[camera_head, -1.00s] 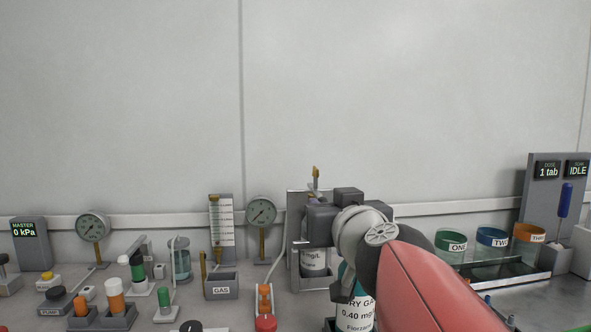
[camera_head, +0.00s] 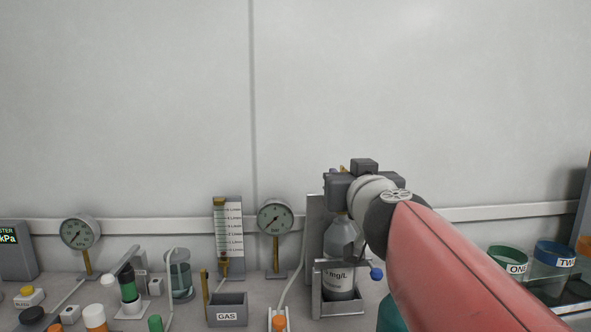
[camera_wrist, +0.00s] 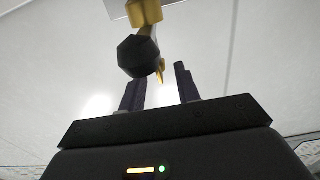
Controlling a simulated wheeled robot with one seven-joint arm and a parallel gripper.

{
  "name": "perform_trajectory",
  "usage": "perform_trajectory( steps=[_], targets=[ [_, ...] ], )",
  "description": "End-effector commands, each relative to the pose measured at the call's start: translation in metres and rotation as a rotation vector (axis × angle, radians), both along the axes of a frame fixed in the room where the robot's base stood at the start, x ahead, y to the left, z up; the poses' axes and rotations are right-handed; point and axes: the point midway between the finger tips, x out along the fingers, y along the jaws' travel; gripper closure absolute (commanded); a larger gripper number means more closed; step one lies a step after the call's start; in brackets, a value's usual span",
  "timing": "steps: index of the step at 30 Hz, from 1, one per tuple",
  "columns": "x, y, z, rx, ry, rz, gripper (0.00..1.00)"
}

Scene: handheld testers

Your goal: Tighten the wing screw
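A grey bottle (camera_head: 341,238) stands in a metal holder (camera_head: 318,285) at the right of centre in the head view. A blue knob (camera_head: 376,273) sticks out at the holder's right side; I cannot tell whether it is the wing screw. My gripper (camera_head: 338,192) is above the bottle's top, its fingers mostly hidden by my wrist. In the wrist view my gripper (camera_wrist: 158,74) has its two fingers apart. A black faceted knob (camera_wrist: 138,55) and a brass fitting (camera_wrist: 145,12) show ahead of the fingers. A small brass tip (camera_wrist: 161,72) shows between them, apparently not gripped.
A gauge (camera_head: 275,215), a graduated flow tube (camera_head: 228,232) and a GAS box (camera_head: 227,310) stand left of the holder. A second gauge (camera_head: 79,232) and a green-black cylinder (camera_head: 128,284) are farther left. Labelled cups (camera_head: 508,263) stand at the right. The wall above is clear.

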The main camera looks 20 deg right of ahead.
Motion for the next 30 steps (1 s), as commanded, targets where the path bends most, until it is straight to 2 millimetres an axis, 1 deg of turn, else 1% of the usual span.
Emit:
perform_trajectory(
  steps=[3, 8, 9, 13, 17, 24, 30],
  targets=[
    [0.01, -0.002, 0.0, 0.002, 0.0, 0.002, 0.67],
    [0.02, -0.004, 0.0, 0.002, 0.003, -0.001, 0.67],
    [0.026, -0.006, -0.002, 0.001, 0.004, -0.003, 0.67],
    [0.039, -0.008, -0.001, 0.0, 0.003, -0.003, 0.67],
    [0.043, -0.009, -0.001, -0.001, 0.002, -0.002, 0.67],
    [0.044, -0.009, 0.0, -0.001, 0.002, -0.001, 0.67],
    [0.044, -0.009, 0.0, -0.001, 0.002, -0.001, 0.94]
  ],
)
